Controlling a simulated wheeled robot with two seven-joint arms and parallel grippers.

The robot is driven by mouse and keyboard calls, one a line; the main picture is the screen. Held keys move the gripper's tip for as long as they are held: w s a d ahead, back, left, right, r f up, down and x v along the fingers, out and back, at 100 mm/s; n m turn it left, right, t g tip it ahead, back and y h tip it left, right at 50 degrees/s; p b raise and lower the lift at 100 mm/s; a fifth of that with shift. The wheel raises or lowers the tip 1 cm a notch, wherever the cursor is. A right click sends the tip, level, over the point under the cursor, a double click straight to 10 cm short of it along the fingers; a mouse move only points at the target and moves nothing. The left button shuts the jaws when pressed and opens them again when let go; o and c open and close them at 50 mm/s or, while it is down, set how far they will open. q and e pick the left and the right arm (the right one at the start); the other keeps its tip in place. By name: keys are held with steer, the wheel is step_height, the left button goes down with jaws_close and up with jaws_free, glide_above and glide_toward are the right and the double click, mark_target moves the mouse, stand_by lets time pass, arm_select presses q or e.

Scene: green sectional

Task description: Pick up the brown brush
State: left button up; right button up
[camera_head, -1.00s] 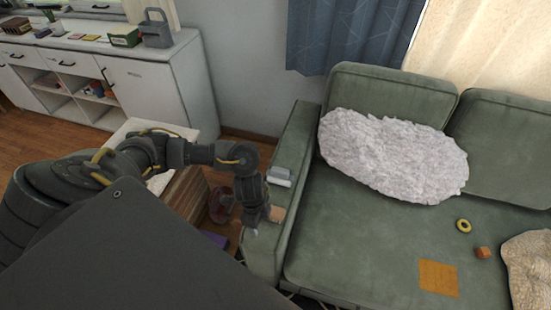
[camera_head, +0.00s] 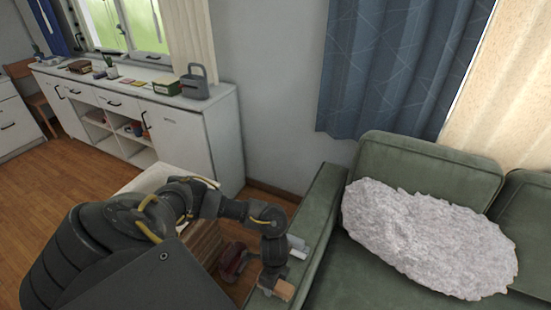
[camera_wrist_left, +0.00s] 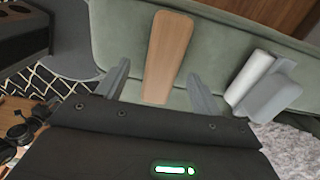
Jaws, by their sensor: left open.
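The brown brush (camera_wrist_left: 167,57) shows as a long flat wooden piece lying on the green sofa armrest in the left wrist view. In the head view a part of it (camera_head: 284,289) shows beside my left gripper (camera_head: 268,284). My left gripper is open, and in the wrist view its two fingers (camera_wrist_left: 160,84) stand on either side of the brush's near end, with gaps on both sides. I cannot tell how far the fingers are above the armrest. My right gripper is not in view.
A grey and white object (camera_head: 297,247) lies on the same armrest (camera_head: 322,205), right of the brush in the wrist view (camera_wrist_left: 262,86). A fluffy white cushion (camera_head: 430,238) rests on the sofa. A dark red object (camera_head: 233,260) stands on the floor left of the armrest.

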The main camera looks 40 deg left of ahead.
arm_select(q)
steer(key=shift+f, duration=0.2)
steer(key=f, duration=0.5)
steer(key=shift+w+b, duration=0.2)
steer(key=shift+b, duration=0.1)
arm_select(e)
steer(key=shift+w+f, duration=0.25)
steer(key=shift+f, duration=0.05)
arm_select(q)
steer(key=shift+c, duration=0.3)
steer(key=shift+r, duration=0.1)
steer(key=c, duration=1)
steer(key=shift+c, duration=0.2)
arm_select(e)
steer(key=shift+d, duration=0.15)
arm_select(q)
steer(key=shift+r, duration=0.1)
